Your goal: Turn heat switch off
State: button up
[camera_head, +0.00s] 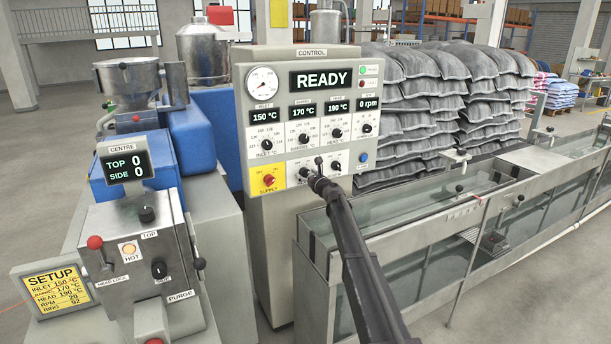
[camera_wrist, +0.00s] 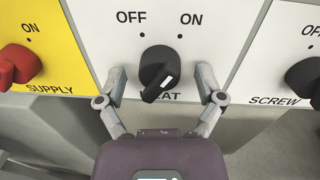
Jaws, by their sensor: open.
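The heat switch (camera_wrist: 156,66) is a round black knob on a white panel, seen in the wrist view. OFF is printed at its upper left and ON at its upper right, each with a dot. A white mark shows on the knob's lower right face. The HEAT label below is partly hidden by the knob. My gripper (camera_wrist: 161,78) is open, with one finger on each side of the knob. A gap shows between each fingertip and the knob. In the head view my gripper (camera_head: 315,172) is at the lower part of the control panel (camera_head: 283,110), which reads READY.
The red supply switch (camera_wrist: 18,66) on yellow is to the left, and the black screw switch (camera_wrist: 305,78) is to the right. In the head view, a long water trough (camera_head: 430,240) stands right of the panel. A machine with a SETUP sign (camera_head: 58,288) stands left.

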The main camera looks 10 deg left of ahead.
jog(key=c, duration=1.2)
jog(key=shift+o, duration=0.2)
jog(key=shift+n, duration=0.5)
jog(key=n, duration=0.5)
jog(key=shift+r+p, duration=0.1)
jog(key=shift+p, duration=0.25)
jog(key=n, duration=0.5)
jog(key=shift+n+h, duration=0.3)
jog(key=shift+w, duration=0.1)
